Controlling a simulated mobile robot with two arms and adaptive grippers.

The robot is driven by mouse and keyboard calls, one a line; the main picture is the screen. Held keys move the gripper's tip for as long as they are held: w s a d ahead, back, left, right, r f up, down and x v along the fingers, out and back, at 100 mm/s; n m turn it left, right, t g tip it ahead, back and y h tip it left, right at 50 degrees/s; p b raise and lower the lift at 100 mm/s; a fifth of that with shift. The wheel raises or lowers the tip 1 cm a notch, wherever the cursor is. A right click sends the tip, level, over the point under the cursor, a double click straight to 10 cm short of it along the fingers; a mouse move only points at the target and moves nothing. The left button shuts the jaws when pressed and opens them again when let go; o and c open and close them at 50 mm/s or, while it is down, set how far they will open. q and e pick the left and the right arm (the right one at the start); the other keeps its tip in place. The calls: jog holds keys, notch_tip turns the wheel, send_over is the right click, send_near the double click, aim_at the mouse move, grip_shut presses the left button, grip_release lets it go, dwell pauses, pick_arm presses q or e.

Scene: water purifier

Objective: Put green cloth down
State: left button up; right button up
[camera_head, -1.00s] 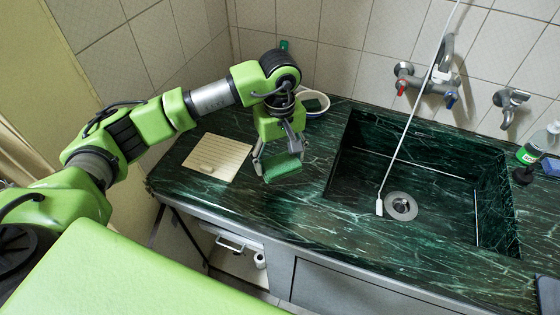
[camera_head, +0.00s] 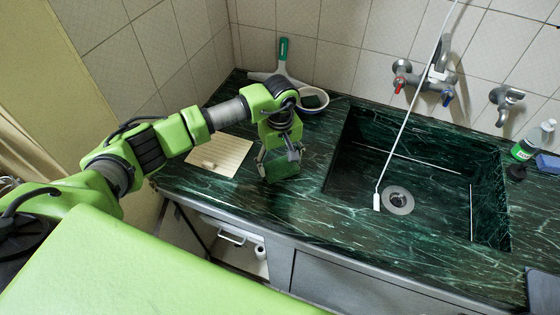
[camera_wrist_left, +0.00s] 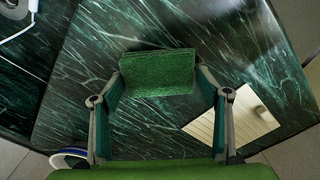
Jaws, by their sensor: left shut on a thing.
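The green cloth (camera_head: 281,166) is a folded, textured block at the counter, left of the sink. My left gripper (camera_head: 277,165) is shut on the cloth from above. In the left wrist view the cloth (camera_wrist_left: 158,72) sits between the two fingertips of my left gripper (camera_wrist_left: 158,82). The cloth appears at or very near the dark green marble countertop (camera_head: 250,200); I cannot tell whether it touches. My right gripper is not in view.
The sink (camera_head: 400,190) with a thin white hose end is to the right. A cream ribbed board (camera_head: 222,155) lies to the left. Behind stand a white bowl (camera_head: 314,100) and a green-handled squeegee (camera_head: 283,52). A bottle (camera_head: 530,145) stands far right.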

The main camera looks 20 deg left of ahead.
aim_at(280, 165)
pick_arm(q)
jog(key=o, duration=1)
jog(key=shift+f, duration=0.1)
jog(key=shift+r+p, duration=0.3)
notch_tip(280, 165, up, 12)
jog(key=b, duration=0.4)
jog(key=shift+f, duration=0.1)
jog(key=shift+f, duration=0.1)
